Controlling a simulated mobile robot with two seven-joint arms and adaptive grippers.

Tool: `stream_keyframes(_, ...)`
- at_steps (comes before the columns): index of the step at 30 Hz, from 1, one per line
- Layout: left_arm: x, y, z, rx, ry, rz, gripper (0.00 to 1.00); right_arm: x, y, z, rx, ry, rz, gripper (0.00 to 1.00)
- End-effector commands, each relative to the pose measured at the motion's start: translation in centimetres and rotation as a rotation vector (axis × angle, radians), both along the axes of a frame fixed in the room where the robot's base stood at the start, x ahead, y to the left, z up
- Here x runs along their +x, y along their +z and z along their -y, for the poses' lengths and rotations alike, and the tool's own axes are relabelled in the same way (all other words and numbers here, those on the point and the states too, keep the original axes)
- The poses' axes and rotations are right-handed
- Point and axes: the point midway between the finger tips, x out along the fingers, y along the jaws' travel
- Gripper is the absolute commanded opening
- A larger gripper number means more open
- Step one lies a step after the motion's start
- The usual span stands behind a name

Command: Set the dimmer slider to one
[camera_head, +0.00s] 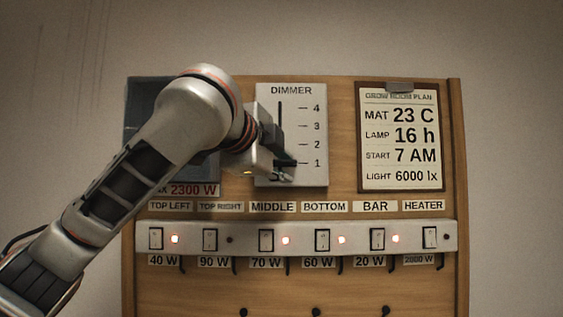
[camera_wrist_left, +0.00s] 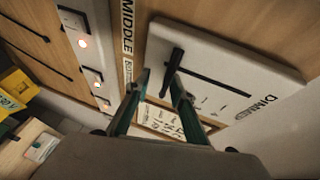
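The white dimmer panel (camera_head: 312,135) has a vertical dark slot and marks from 1 at the bottom to 4 at the top. My left gripper (camera_head: 284,163) is at the lower slot, level with the 1 mark, and hides the knob in the head view. In the left wrist view the dark slider knob (camera_wrist_left: 173,62) stands at the slot end far from the DIMMER label, the low end. The green-edged fingertips of my left gripper (camera_wrist_left: 160,76) are apart, with the knob between or just beyond them, closer to the right finger. Contact is unclear. My right gripper is out of view.
A white switch strip (camera_head: 300,246) with labelled rocker switches and several lit red lamps runs below the dimmer. A grow room plan card (camera_head: 400,179) hangs at right on the wooden board (camera_head: 342,100). My left arm covers a dark display (camera_head: 140,100) at left.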

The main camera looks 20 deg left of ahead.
Motion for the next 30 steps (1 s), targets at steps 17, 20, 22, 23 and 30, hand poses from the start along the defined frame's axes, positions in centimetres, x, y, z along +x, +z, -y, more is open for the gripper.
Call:
stream_keyframes(17,-3.7,1.2,-0.6,0.001,0.002,0.009,0.23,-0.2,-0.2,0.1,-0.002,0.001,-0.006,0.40)
stream_keyframes(20,-5.8,1.6,-0.9,0.001,0.001,0.010,0.23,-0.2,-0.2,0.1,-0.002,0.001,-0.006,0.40)
stream_keyframes(22,-7.2,2.0,-1.0,0.001,0.003,0.011,0.23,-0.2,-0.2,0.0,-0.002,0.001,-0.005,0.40)
stream_keyframes(23,-7.8,2.1,-1.1,0.000,0.002,0.009,0.23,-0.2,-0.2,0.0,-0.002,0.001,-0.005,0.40)
stream_keyframes(30,-11.0,2.6,-1.4,0.000,0.002,0.006,0.23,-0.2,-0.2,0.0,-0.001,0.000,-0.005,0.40)
